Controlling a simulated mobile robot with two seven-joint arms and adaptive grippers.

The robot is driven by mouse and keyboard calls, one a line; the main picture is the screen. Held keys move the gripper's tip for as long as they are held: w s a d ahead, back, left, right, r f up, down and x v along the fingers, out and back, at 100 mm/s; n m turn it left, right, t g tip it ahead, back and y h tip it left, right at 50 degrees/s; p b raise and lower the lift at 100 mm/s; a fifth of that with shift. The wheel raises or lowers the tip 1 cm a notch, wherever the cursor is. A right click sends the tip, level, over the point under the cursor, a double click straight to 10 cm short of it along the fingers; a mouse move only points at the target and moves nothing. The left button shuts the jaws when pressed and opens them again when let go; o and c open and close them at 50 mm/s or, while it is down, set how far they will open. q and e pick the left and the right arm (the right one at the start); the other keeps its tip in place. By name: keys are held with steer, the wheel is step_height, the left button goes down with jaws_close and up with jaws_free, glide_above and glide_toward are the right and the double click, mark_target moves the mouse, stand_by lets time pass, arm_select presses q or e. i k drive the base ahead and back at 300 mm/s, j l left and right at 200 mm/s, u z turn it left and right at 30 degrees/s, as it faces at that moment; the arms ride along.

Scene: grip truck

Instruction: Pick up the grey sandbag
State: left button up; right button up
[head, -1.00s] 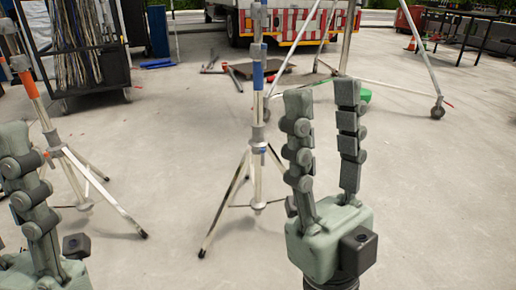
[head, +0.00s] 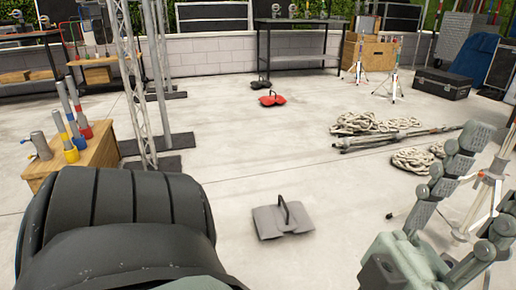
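The grey sandbag (head: 283,220) lies flat on the concrete floor near the middle of the head view, with a dark handle loop standing up from it. My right gripper (head: 492,165) is at the lower right, with its fingers pointing up and to the right, spread apart with nothing between them. It is well to the right of the sandbag and not touching it. My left gripper is not in view; a large dark arm part of mine fills the lower left.
A red sandbag (head: 273,99) and a black one (head: 260,84) lie farther back. Coiled rope (head: 375,124) and poles (head: 395,138) lie at right. A wooden crate (head: 75,157) and truss towers (head: 136,85) stand at left. Floor around the grey sandbag is clear.

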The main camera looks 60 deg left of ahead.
mark_target(272, 221)
steer(key=j+u, duration=0.25)
steer(key=u, duration=0.25)
steer(key=i+j+u, duration=0.15)
steer(key=u, duration=0.3)
steer(key=i+j, duration=0.85)
steer(key=j, duration=0.25)
steer(key=i+j, duration=0.1)
steer(key=i, duration=0.3)
